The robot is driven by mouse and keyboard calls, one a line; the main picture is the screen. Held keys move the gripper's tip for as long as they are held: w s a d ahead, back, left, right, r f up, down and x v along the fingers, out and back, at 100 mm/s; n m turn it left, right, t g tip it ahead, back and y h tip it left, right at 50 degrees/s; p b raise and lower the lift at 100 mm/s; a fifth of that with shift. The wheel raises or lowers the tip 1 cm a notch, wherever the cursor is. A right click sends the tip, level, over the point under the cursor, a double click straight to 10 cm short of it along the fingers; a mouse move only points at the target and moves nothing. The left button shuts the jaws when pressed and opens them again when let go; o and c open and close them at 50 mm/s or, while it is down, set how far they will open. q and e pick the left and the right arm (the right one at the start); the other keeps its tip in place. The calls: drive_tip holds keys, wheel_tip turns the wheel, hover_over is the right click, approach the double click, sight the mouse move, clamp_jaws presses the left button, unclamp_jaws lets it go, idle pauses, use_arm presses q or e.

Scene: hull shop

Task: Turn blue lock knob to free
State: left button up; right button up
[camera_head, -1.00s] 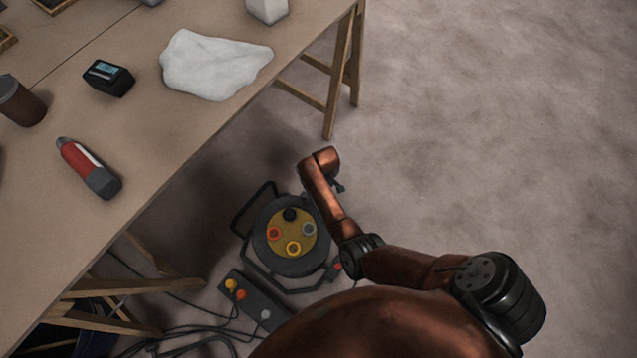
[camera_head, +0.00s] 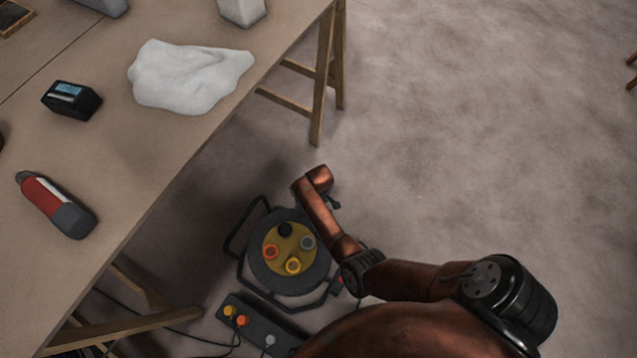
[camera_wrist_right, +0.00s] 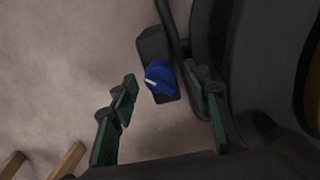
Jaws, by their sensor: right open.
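The blue lock knob (camera_wrist_right: 159,77) shows in the right wrist view, with a white mark on its face. It sits on a small dark housing (camera_wrist_right: 152,45) beside the cable reel. My right gripper (camera_wrist_right: 163,100) is open, with one green finger on each side of the knob and apparently apart from it. In the head view the cable reel (camera_head: 258,273) stands on the floor below the table, with a yellow face and several coloured sockets. My right arm reaches down beside the reel; its gripper and the knob are hard to make out there. My left gripper is not in view.
The table (camera_head: 150,140) fills the left, holding a white cloth (camera_head: 190,75), a black device (camera_head: 71,100) and a red-grey tool (camera_head: 55,205). A power strip (camera_head: 262,328) with cables lies near the reel. Floor to the right is clear.

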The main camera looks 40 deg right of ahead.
drive_tip(key=shift+c, duration=0.6)
drive_tip(key=c, duration=1)
drive_tip(key=shift+c, duration=0.2)
